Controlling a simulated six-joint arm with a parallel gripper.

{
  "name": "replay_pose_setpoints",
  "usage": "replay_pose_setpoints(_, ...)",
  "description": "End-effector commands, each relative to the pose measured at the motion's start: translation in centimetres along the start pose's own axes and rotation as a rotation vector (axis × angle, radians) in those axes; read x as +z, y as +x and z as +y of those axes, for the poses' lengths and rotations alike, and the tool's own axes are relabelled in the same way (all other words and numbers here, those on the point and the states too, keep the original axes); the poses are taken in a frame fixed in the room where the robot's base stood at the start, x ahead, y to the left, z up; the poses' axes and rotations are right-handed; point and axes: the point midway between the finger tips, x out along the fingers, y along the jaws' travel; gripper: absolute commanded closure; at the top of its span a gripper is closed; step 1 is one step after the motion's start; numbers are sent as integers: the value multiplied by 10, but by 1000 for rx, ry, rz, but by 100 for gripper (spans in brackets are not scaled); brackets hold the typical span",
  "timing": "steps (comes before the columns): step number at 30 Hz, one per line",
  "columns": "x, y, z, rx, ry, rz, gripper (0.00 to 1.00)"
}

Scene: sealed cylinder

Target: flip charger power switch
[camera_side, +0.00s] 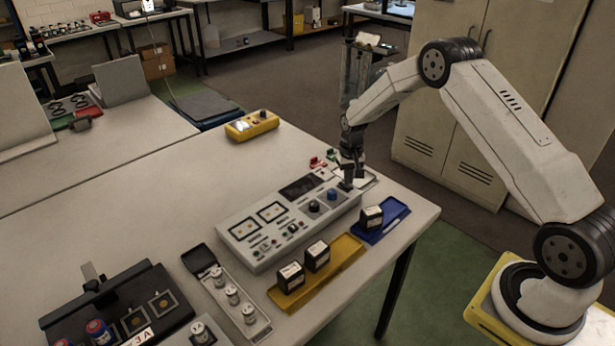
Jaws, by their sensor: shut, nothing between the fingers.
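The charger (262,234) is a long grey box on the table with two dial windows, a dark display, a black knob, a blue knob and small buttons on its top. My gripper (347,186) points down at the charger's far right end, close to its top. Its fingers are shut and hold nothing. The power switch cannot be made out; it may lie under or behind my gripper. I cannot tell whether the fingertips touch the charger.
A yellow tray (340,254) with two dark blocks and a blue tray (393,222) with one block stand in front. A grey case (259,327) of cylinders and a black holder (182,306) are at the left front. A yellow device (251,126) stands behind. Clear table lies left of the charger.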

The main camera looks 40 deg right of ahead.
Motion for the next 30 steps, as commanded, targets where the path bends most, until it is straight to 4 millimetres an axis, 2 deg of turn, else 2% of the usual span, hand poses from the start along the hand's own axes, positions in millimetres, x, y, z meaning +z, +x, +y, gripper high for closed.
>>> replay_pose_setpoints(30, 0, -57, 0, 0, 0, -1, 100)
